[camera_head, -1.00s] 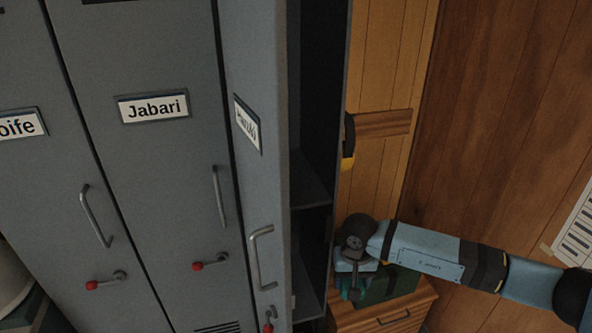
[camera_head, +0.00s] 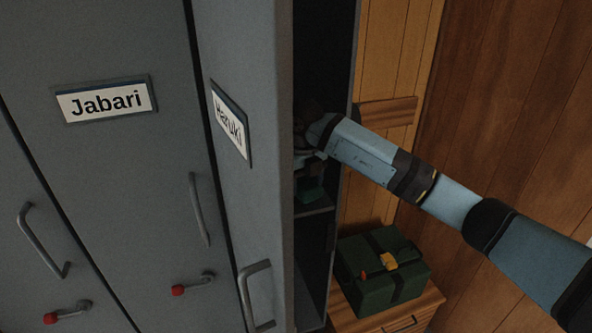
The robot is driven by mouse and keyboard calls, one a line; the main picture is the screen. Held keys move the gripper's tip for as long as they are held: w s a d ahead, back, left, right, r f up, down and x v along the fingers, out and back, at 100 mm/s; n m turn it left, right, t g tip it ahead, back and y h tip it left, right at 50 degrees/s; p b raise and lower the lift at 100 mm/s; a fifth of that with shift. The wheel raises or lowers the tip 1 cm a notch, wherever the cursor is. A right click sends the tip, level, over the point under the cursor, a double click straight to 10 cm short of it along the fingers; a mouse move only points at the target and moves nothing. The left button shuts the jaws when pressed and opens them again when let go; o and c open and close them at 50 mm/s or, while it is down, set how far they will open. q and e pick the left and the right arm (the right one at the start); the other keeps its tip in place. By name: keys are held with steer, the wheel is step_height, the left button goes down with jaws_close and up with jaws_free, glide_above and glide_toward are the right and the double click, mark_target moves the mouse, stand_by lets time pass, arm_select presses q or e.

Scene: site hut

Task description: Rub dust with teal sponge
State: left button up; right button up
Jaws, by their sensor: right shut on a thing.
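My right gripper (camera_head: 308,172) is inside the open Haruki locker (camera_head: 322,228), above a shelf (camera_head: 314,207). It is shut on the teal sponge (camera_head: 310,190), which shows small and dark below the fingers. The locker's open door (camera_head: 262,200) hides the left part of the inside. I cannot make out any dust in the shadow, nor whether the sponge touches the shelf. My left gripper is not in view.
The closed Jabari locker (camera_head: 100,180) fills the left. A dark green box with a yellow clasp (camera_head: 370,285) stands on a wooden cabinet (camera_head: 420,307) to the right of the locker. Wood-panelled walls (camera_head: 500,110) lie behind my right arm.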

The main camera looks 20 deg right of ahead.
mark_target(300, 209)
steer(key=shift+w+a+r+m, duration=0.15)
steer(key=shift+w+r+m, duration=0.45)
steer(key=shift+m, duration=0.7)
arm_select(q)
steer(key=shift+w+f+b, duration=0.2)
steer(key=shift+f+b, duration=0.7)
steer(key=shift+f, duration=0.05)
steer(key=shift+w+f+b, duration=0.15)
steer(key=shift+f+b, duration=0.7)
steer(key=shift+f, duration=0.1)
arm_select(e)
steer(key=shift+f, duration=2.9)
arm_select(q)
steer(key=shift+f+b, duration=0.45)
steer(key=shift+b, duration=0.1)
arm_select(e)
steer(key=shift+f, duration=1)
steer(key=shift+w, duration=0.1)
